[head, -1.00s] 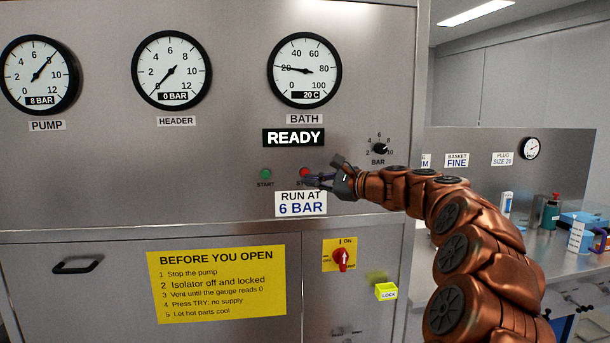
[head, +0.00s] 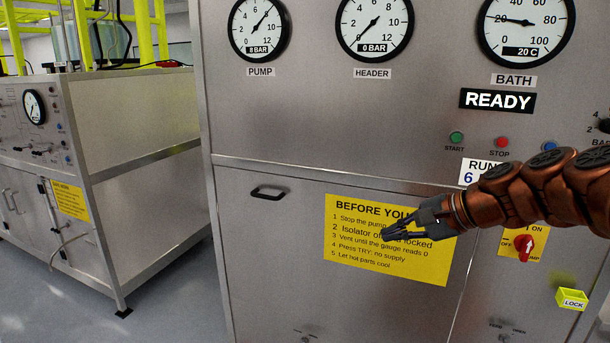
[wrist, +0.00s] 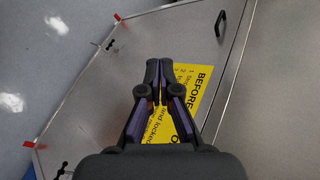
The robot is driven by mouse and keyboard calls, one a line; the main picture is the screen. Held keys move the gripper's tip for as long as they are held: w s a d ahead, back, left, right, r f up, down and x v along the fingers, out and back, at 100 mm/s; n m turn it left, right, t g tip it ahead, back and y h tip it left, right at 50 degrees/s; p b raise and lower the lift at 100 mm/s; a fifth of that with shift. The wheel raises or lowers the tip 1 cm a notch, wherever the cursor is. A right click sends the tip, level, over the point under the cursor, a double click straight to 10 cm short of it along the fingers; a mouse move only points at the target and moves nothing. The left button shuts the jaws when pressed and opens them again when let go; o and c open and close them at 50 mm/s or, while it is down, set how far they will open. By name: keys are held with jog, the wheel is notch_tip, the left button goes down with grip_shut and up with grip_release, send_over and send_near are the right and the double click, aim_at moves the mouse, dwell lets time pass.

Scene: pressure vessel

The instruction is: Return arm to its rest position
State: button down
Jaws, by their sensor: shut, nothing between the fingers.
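My gripper (head: 390,237) is at the end of my copper-coloured arm, which reaches in from the right of the head view. It is shut and empty, in front of the yellow "BEFORE YOU OPEN" sign (head: 345,255), and hides part of its text. In the wrist view my gripper (wrist: 153,65) has its fingertips together, with the sign (wrist: 205,85) behind them. I cannot tell the exact gap to the panel.
The steel cabinet has a green START button (head: 456,137), a red STOP button (head: 502,142), a red isolator switch (head: 524,246) and a door handle (head: 268,192). Another steel unit (head: 130,120) stands left. Clear floor (head: 165,290) lies between them.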

jog(key=s+a+f+n+g+h, duration=0.2)
jog(key=s+f+n+g+h, duration=0.15)
jog(key=s+f, duration=0.65)
jog(key=s+a+f+n+g+h, duration=0.25)
jog(key=s+f+n, duration=0.25)
jog(key=s, duration=0.9)
jog(key=s+d+f+n+g+h, duration=0.2)
jog(key=s+d+f+n, duration=0.1)
jog(key=s, duration=0.7)
jog(key=shift+s+d+f+h, duration=0.15)
jog(key=shift+d+f+h, duration=0.15)
jog(key=shift+d+f, duration=0.75)
jog(key=shift+d+r, duration=0.1)
jog(key=shift+r, duration=0.1)
